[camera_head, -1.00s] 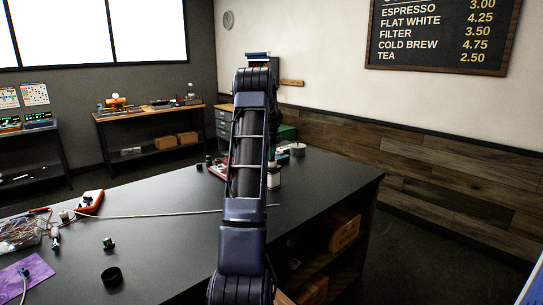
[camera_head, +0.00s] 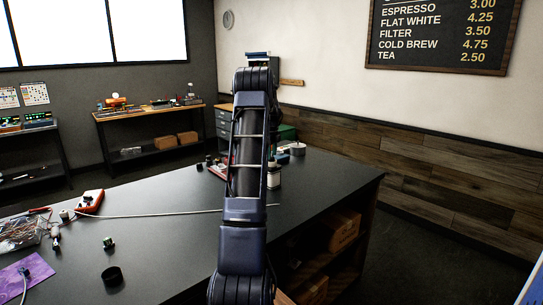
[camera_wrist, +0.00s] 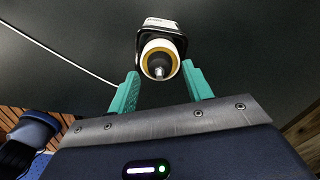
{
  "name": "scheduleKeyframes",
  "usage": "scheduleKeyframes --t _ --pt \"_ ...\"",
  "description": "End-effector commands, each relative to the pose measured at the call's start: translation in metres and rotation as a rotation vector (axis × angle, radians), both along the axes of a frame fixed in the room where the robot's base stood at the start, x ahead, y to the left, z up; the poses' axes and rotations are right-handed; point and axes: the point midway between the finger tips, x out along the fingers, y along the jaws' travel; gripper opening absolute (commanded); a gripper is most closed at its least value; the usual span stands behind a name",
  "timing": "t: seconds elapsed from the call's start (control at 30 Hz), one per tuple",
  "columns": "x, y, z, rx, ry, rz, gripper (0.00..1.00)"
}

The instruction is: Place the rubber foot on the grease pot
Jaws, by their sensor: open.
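A white jar (camera_head: 274,180) with a dark upper part stands on the dark counter, partly hidden behind my arm; it looks like the grease pot. In the wrist view, a pot with a pale yellowish rim (camera_wrist: 147,46) stands just beyond my fingertips. On its top sits a dark round piece (camera_wrist: 158,66) with a small metal stud, which looks like the rubber foot. My gripper (camera_wrist: 160,83) has its teal fingers spread on either side of this piece, apart from it. In the head view, my arm hides the gripper.
A black ring-shaped part (camera_head: 112,276) and a small green part (camera_head: 108,243) lie at the front left of the counter (camera_head: 165,240). A thin rod (camera_head: 150,215) crosses the counter.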

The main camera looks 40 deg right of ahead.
Motion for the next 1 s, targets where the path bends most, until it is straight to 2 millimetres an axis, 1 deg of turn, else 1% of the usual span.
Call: scheduleKeyframes --t 0.3,0.5,0.7,0.87,0.97,1.0 --pt "0.001 0.000 0.060 -0.002 -0.003 0.001 0.50" --pt "0.001 0.000 0.093 -0.003 -0.002 0.001 0.50" --pt "0.000 0.000 0.109 -0.001 -0.002 0.001 0.50" --pt "0.001 0.002 0.113 -0.001 -0.003 0.005 0.50" --pt "0.002 0.015 0.119 -0.004 -0.008 0.047 0.50" --pt "0.003 0.025 0.125 -0.007 -0.014 0.078 0.50"
